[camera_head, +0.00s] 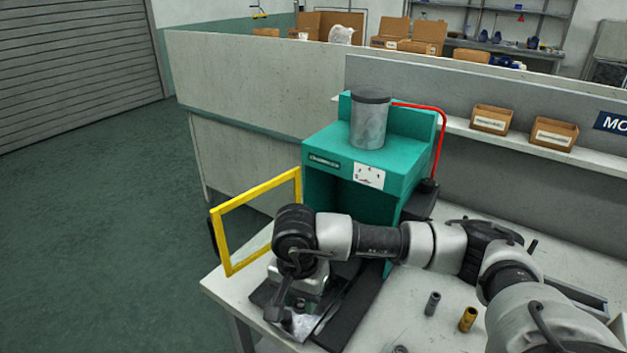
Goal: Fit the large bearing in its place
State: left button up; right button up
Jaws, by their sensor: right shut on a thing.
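My right gripper (279,312) points down at the front left of the bench, in front of the green press (408,163). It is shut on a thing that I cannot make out. A grey metal block (305,277) stands behind the gripper, partly covered by my wrist. A pale shiny surface (303,325) shows just right of the fingers. I cannot pick out the large bearing. My left gripper is not in view.
The press's yellow guard frame (222,243) stands out to the left, near my wrist. A grey sleeve (432,304) and a brass sleeve (467,319) stand on the bench (390,325) below my forearm. Two labelled boxes (491,119) sit on the back shelf.

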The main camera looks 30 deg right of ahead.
jog(key=w+d+r+m+p, duration=0.2)
jog(key=d+r+m+p, duration=0.1)
jog(key=m, duration=0.4)
jog(key=w+d+r+m+p, duration=0.3)
jog(key=r+m, duration=0.2)
jog(key=m, duration=0.2)
jog(key=w+d+r+m+p, duration=0.3)
jog(key=r+m, duration=0.1)
jog(key=m, duration=0.4)
jog(key=shift+w+d+r+p, duration=0.15)
jog(key=shift+d+r+p, duration=0.05)
jog(key=shift+p, duration=0.1)
jog(key=shift+w+d+r+m, duration=0.1)
jog(key=shift+d+m, duration=0.05)
jog(key=shift+m, duration=0.25)
jog(key=shift+w+f, duration=0.1)
jog(key=shift+f, duration=0.2)
jog(key=shift+f+b, duration=0.55)
jog(key=shift+f, duration=0.1)
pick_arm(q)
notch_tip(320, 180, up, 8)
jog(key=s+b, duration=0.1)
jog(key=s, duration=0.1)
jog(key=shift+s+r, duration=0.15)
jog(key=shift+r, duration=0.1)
pick_arm(e)
jog(key=shift+f, duration=1.3)
pick_arm(q)
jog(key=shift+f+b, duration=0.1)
jog(key=shift+b, duration=0.2)
